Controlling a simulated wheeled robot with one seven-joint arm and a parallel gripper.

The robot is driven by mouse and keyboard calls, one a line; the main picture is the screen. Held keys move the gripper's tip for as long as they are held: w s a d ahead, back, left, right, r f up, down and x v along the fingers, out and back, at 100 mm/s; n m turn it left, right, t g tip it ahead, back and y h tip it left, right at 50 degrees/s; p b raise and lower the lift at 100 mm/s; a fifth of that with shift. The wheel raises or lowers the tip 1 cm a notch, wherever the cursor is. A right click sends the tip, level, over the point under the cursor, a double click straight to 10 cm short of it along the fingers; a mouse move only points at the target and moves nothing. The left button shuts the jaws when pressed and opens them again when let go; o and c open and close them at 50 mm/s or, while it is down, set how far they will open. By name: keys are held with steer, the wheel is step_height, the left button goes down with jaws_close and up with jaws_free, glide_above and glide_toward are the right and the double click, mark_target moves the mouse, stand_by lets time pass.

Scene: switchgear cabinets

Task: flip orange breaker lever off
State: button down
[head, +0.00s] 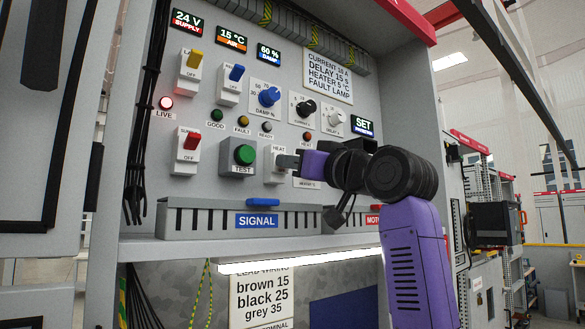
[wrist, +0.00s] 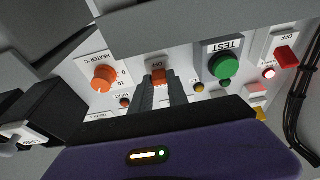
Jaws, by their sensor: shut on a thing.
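The orange breaker lever (wrist: 158,76) shows in the wrist view between my fingertips, close to an OFF marking on its white plate. In the head view its breaker, marked HEAT (head: 278,151), is right of the green test button, and the lever is hidden by my fingers. My gripper (head: 284,161) reaches the breaker from the right; its two dark fingers (wrist: 160,86) are closed around the lever.
Beside the breaker are the green test button (head: 244,155) and the orange heater dial (wrist: 103,78). A red-lever breaker (head: 187,150) is further left. A grey duct with a SIGNAL label (head: 257,221) and a blue handle (head: 263,202) runs below.

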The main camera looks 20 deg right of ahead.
steer(key=shift+r, duration=0.1)
steer(key=c, duration=1.3)
jaws_free()
steer(key=b+v, duration=0.3)
steer(key=v, duration=0.5)
